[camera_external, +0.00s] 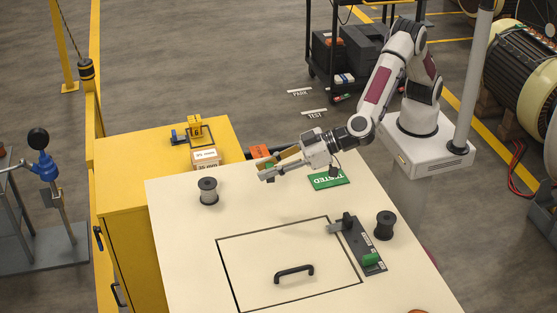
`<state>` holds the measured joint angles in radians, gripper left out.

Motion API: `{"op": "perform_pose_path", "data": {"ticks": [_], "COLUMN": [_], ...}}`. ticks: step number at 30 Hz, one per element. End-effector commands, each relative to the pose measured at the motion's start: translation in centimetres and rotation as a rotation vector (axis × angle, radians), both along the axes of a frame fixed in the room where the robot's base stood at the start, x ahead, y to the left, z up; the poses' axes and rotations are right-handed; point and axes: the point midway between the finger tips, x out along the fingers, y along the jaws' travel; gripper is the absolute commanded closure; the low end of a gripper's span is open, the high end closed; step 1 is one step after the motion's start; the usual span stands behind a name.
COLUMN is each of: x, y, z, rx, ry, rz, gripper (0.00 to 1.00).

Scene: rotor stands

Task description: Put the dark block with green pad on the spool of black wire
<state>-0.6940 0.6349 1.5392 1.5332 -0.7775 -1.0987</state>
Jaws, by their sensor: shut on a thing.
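My gripper (270,170) is above the back part of the cream bench top, pointing left. It is shut on a small, brownish bar-like thing with a trace of green at its lower edge. This appears to be the dark block with green pad (268,165), though the fingers hide much of it and its tilt is unclear. The spool of black wire (386,225) stands upright on the right side of the bench, well away from my gripper. A second spool (208,191), wound with grey wire, stands upright at the back left.
A dark plate (361,247) with a lever clamp and green part lies beside the black spool. A panel with a black handle (294,272) is at front centre. A green "TESTED" mat (328,181) lies under my arm. A labelled box (206,158) sits on the yellow cabinet.

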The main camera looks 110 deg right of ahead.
Motion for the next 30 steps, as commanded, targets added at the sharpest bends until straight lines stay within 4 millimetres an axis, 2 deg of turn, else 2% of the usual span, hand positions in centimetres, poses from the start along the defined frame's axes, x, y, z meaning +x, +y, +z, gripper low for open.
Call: {"op": "perform_pose_path", "data": {"ticks": [5,11,14,20,24,30], "x": [-0.1,-1.0,-1.9,-5.0,-7.9,-12.4], "y": [0.2,1.9,3.8,8.8,12.4,16.9], "z": [0.0,0.2,0.4,1.3,2.2,3.3], "rx": [0.0,0.0,0.0,0.001,0.003,0.001], "ry": [0.0,-0.001,-0.001,-0.001,-0.001,-0.001], "rz": [0.003,0.029,0.057,0.133,0.182,0.236], "gripper": [1.0,1.0,1.0,1.0,1.0,1.0]}}
